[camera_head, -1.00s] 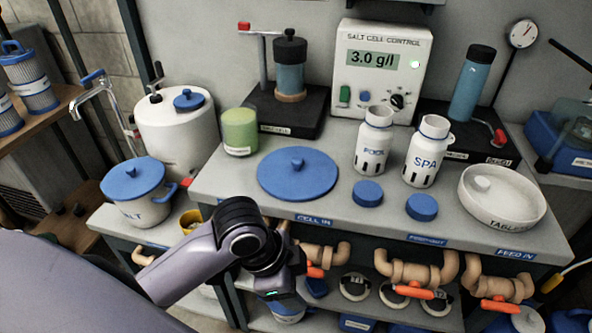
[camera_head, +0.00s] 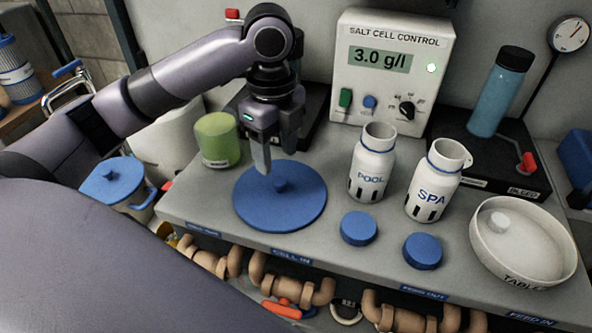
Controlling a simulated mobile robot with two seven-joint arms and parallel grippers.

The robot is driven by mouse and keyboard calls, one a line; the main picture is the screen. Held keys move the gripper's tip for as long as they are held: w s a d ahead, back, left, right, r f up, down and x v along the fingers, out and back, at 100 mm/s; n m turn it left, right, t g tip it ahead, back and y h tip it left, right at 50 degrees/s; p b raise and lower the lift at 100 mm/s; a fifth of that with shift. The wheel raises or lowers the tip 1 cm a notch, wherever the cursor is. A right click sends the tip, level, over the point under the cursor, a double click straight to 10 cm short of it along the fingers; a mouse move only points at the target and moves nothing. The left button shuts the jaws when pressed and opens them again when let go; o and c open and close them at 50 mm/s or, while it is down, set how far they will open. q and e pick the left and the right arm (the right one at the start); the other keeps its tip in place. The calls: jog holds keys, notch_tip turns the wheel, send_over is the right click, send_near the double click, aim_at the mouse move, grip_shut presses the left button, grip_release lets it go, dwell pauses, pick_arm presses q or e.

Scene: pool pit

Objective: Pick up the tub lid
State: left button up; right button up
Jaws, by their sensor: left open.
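My right gripper is not in view.
The POOL bottle (camera_head: 371,165) and SPA bottle (camera_head: 436,182) stand open, with two small blue caps (camera_head: 358,228) (camera_head: 423,251) before them. A green canister (camera_head: 217,139) stands close left of my gripper. A white TABLETS dish (camera_head: 523,243) sits at the right.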

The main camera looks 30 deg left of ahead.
aim_at(278, 180)
pick_arm(q)
jog(key=shift+w+a, duration=0.1)
jog(key=shift+w, duration=0.1)
jog(key=shift+f, duration=0.35)
jog(key=f, duration=0.6)
jog(key=shift+s+f, duration=0.1)
jog(key=shift+s, duration=0.1)
grip_shut()
